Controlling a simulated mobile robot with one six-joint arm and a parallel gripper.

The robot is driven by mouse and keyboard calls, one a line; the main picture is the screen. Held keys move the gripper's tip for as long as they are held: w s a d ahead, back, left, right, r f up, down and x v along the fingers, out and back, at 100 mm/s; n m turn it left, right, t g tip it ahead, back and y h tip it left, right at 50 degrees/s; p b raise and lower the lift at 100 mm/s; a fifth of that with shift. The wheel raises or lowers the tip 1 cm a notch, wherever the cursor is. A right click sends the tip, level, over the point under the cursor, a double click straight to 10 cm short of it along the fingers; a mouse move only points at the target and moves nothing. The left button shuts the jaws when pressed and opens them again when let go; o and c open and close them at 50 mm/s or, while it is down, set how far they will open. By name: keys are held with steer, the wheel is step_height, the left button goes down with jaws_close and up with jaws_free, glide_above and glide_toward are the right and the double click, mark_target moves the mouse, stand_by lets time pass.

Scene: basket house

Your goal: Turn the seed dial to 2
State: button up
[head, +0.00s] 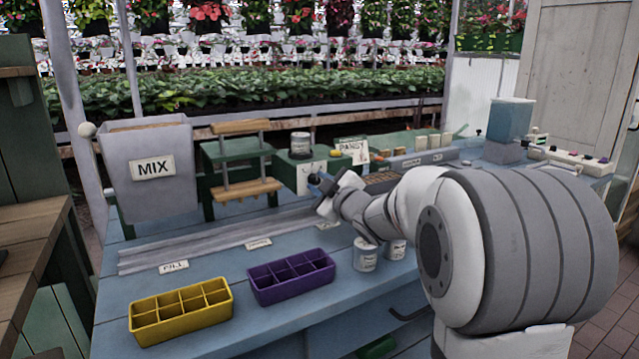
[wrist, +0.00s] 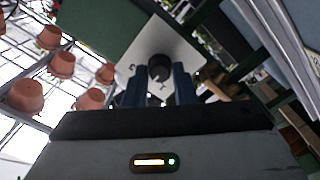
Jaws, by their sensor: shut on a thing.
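The seed dial is a dark round knob (wrist: 160,67) on a white plate (wrist: 150,42) in the wrist view. My gripper (wrist: 159,76) has its two blue fingers on either side of the knob and is shut on it. In the head view my gripper (head: 318,181) reaches the white plate (head: 303,174) on the front of a green box (head: 285,160); the knob is hidden there behind the fingers. Small marks show on the plate, but I cannot read them or the dial's setting.
A grey MIX bin (head: 150,190) stands left of a wooden-barred stand (head: 245,190). A yellow tray (head: 180,340) and a purple tray (head: 290,299) lie in front on the blue bench (head: 110,300). Labelled cans (head: 365,262) stand below my arm.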

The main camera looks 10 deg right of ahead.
steer(key=shift+f, duration=0.1)
steer(key=o, duration=1)
steer(key=p+v, duration=0.1)
steer(key=v, duration=0.7)
